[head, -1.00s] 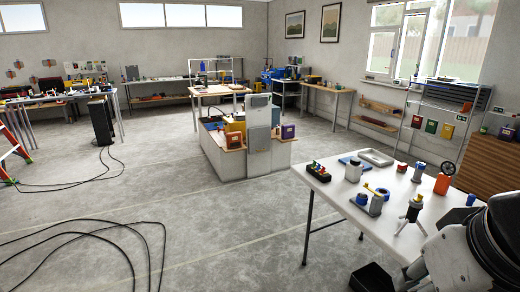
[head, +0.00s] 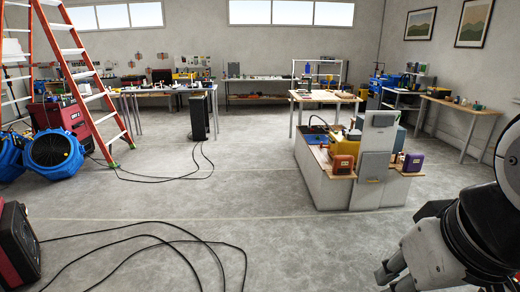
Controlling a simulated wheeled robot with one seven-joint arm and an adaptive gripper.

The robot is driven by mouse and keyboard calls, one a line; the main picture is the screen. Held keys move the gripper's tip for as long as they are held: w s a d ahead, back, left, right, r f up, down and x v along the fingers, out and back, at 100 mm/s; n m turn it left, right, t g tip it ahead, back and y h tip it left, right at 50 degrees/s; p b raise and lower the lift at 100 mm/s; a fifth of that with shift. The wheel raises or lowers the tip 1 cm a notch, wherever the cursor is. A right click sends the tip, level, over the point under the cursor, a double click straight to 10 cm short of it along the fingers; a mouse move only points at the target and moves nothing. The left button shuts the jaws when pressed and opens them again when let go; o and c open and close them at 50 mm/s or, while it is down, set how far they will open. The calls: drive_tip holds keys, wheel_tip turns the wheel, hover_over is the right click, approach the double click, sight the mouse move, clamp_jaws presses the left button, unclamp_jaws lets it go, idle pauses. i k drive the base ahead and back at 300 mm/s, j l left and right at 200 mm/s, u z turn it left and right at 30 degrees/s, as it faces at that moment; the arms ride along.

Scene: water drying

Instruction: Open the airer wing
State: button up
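I cannot make out an airer or its wing anywhere in the head view. My gripper (head: 390,275) is at the lower right, at the end of my grey and black arm. Its fingers are partly cut off by the bottom edge, and whether they are open or shut is unclear. Nothing is visibly held, and open floor lies around it in the picture.
An orange stepladder (head: 95,90), a blue fan (head: 55,150) and a red machine (head: 15,245) stand at the left. Black cables (head: 150,240) cross the floor. A low island unit (head: 335,185) stands right of centre. The middle concrete floor (head: 250,180) is otherwise clear.

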sight(374, 167)
drive_tip(key=i+l+u, duration=0.15)
drive_tip(key=i, duration=1.75)
drive_tip(key=i+z, duration=0.2)
drive_tip(key=i, duration=0.25)
drive_tip(key=i+j+z, duration=0.1)
drive_tip(key=i+z, duration=0.15)
drive_tip(key=i, duration=0.2)
drive_tip(key=i+j+z, duration=0.2)
drive_tip(key=i, duration=0.25)
drive_tip(key=i+j+z, duration=0.2)
drive_tip(key=i, duration=0.2)
drive_tip(key=i+z, duration=0.35)
drive_tip(key=i+j+z, duration=0.2)
drive_tip(key=i+z, duration=0.15)
drive_tip(key=i+j+z, duration=0.25)
drive_tip(key=z, duration=0.15)
